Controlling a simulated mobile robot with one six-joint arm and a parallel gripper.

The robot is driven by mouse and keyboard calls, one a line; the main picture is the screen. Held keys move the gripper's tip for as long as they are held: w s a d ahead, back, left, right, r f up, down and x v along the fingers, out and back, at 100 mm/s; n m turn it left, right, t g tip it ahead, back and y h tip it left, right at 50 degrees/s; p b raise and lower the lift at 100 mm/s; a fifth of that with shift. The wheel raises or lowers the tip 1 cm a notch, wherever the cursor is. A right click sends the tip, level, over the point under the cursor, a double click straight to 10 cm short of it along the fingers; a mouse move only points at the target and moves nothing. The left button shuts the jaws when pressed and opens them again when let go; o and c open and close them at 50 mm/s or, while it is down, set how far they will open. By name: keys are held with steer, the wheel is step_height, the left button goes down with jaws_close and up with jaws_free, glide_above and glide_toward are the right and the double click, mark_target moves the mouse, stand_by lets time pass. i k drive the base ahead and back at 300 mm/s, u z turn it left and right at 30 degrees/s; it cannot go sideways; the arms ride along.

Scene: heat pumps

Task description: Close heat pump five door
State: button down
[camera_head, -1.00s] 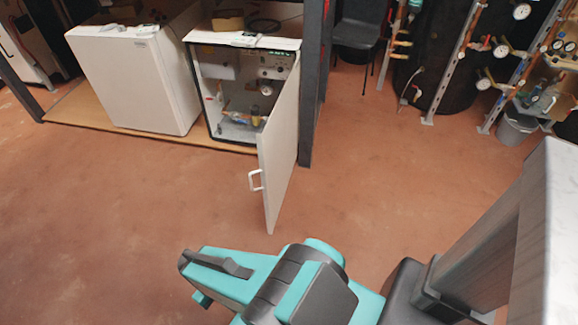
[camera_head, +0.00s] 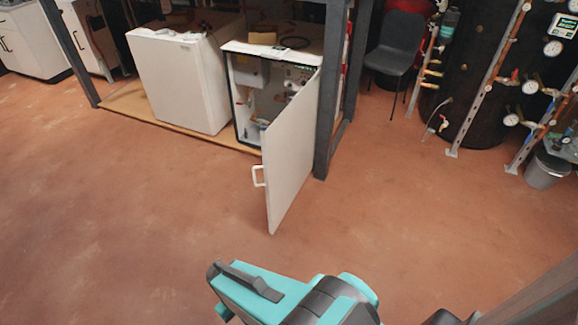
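A white heat pump cabinet (camera_head: 243,95) stands on a wooden platform beneath a dark frame. Its door (camera_head: 292,160) hangs wide open toward me, hinged on the right side, with pipes and gauges showing inside. A white handle (camera_head: 259,176) is on the door's free edge, on its left face. My gripper (camera_head: 222,290) is at the bottom of the view, teal and dark grey, in front of the door and apart from it. I cannot make out whether its fingers are open; part of it is out of the frame.
A closed white unit (camera_head: 180,80) stands left of the open cabinet. A dark frame post (camera_head: 328,100) rises right behind the door. A dark chair (camera_head: 396,50), pipes with gauges and a grey bucket (camera_head: 545,168) are at the right. The reddish floor (camera_head: 120,220) is clear in front.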

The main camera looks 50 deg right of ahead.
mark_target(288, 146)
steer(key=u, duration=1.25)
steer(key=k, duration=0.1)
steer(key=z, duration=2.55)
steer(key=i, duration=1)
steer(key=z, duration=0.25)
steer(key=k, duration=0.2)
steer(key=z, duration=0.1)
